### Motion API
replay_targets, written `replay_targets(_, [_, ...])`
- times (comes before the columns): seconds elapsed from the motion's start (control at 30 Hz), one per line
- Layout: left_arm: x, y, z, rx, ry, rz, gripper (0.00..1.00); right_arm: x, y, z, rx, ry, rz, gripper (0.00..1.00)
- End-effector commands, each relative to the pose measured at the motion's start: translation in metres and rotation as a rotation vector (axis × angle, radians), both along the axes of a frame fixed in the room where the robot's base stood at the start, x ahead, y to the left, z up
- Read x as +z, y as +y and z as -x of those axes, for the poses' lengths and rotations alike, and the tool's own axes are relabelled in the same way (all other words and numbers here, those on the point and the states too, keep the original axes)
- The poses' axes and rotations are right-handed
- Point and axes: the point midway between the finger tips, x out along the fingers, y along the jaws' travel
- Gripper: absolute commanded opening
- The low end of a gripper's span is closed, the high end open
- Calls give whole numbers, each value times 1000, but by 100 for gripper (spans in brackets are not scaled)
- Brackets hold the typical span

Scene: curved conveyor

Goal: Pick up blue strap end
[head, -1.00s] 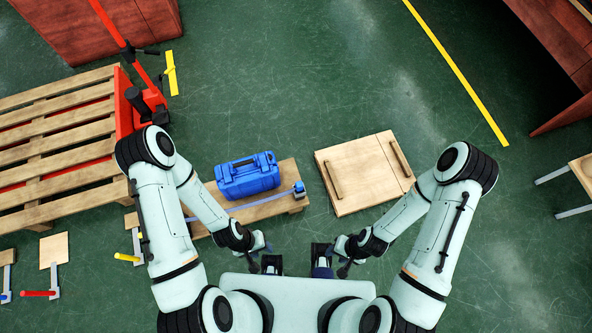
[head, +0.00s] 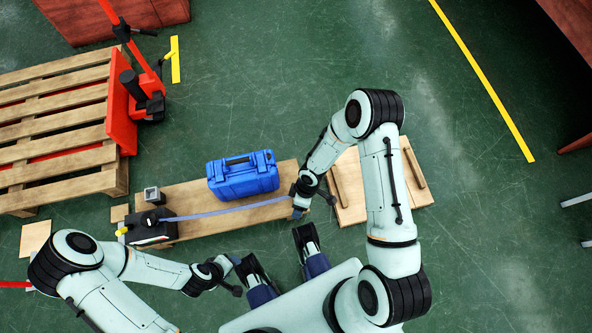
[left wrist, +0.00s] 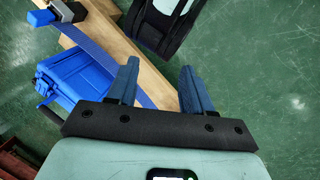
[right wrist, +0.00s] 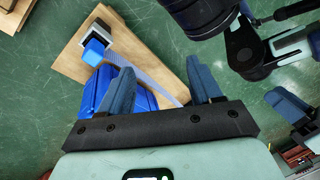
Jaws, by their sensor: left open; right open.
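A flat blue strap (head: 235,209) runs along a wooden board (head: 190,193) in front of a blue case (head: 243,178). Its left end meets a dark device (head: 150,229). At the board's right end, a blue block (right wrist: 94,52) sits against a grey metal fitting in the right wrist view; it also shows in the left wrist view (left wrist: 40,18). In the head view my right wrist hides that end. My right gripper (head: 298,213) is open and empty above it. My left gripper (head: 237,261) is open and empty, in front of the board.
A wooden panel with handles (head: 348,176) lies to the right of the board, partly under my right arm. A wooden pallet (head: 50,125) and red pallet jack (head: 122,115) stand at the left. The green floor behind the case is clear.

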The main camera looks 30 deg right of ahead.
Motion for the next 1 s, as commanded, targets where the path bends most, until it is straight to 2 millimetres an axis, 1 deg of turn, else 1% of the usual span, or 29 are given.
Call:
replay_targets(0.03, [-26,3,-7,8,-19,-8,51,-23,-11,-21,114,-44,41,64])
replay_targets(0.1, [-40,6,-16,16,-41,-17,51,-33,-26,-45,260,-92,101,64])
replay_targets(0.2, [-53,9,-24,23,-63,-26,51,-39,-42,-71,399,-137,174,64])
replay_targets(0.3, [-58,11,-29,29,-78,-32,51,-43,-51,-85,471,-159,215,64])
replay_targets(0.37, [-61,12,-33,31,-87,-36,51,-49,-53,-88,488,-162,226,64])
replay_targets(0.47, [-66,17,-41,41,-107,-47,51,-66,-53,-88,493,-161,228,64])
replay_targets(0.6, [-75,23,-53,54,-139,-62,51,-94,-53,-88,490,-162,226,64])
replay_targets(0.7, [-79,27,-60,60,-157,-72,51,-109,-53,-88,488,-162,227,64])
replay_targets(0.83, [-81,29,-65,66,-172,-79,51,-118,-53,-88,488,-163,227,64])
replay_targets(1.0, [-85,31,-66,69,-172,-82,51,-127,-52,-88,486,-162,225,64])
